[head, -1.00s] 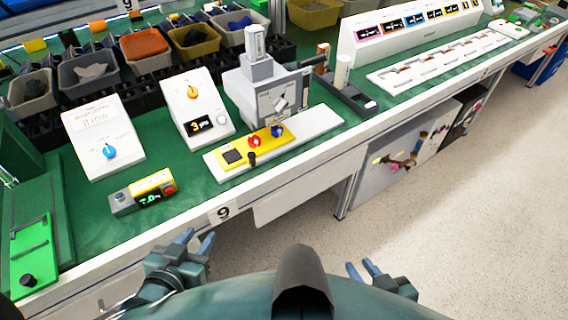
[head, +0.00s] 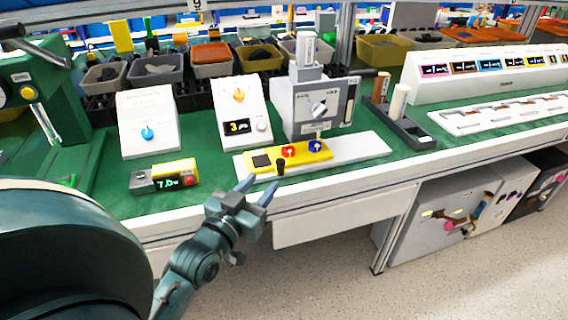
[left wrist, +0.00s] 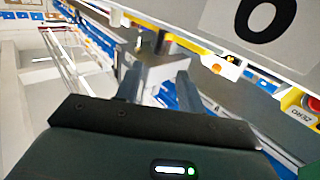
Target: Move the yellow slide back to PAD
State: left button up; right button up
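The yellow slide (head: 308,154) sits on a long white rail (head: 365,147) on the green bench. It carries a dark square pad, a red knob, a blue knob and a small black upright knob (head: 281,168) at its front edge. Its right end is at the foot of the grey press-like machine (head: 316,112). I cannot read a PAD mark. My left gripper (head: 257,188) is open and empty, in front of the bench edge and close to the slide's left end in the picture. Its open fingers also show in the left wrist view (left wrist: 158,80). My right gripper is not in view.
A yellow-and-grey timer box (head: 165,177) lies left of the rail. Two white panels with a blue dial (head: 147,133) and an orange dial (head: 239,96) stand behind. A black holder with upright cylinders (head: 400,115) is on the right. The bench edge runs below the gripper.

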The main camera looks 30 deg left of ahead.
aim_at(278, 165)
pick_arm(q)
jog(key=w, duration=0.9)
jog(key=shift+w+a+b, duration=0.15)
jog(key=shift+a+b, duration=0.15)
jog(key=shift+a, duration=0.05)
jog(key=shift+c, duration=0.2)
grip_shut()
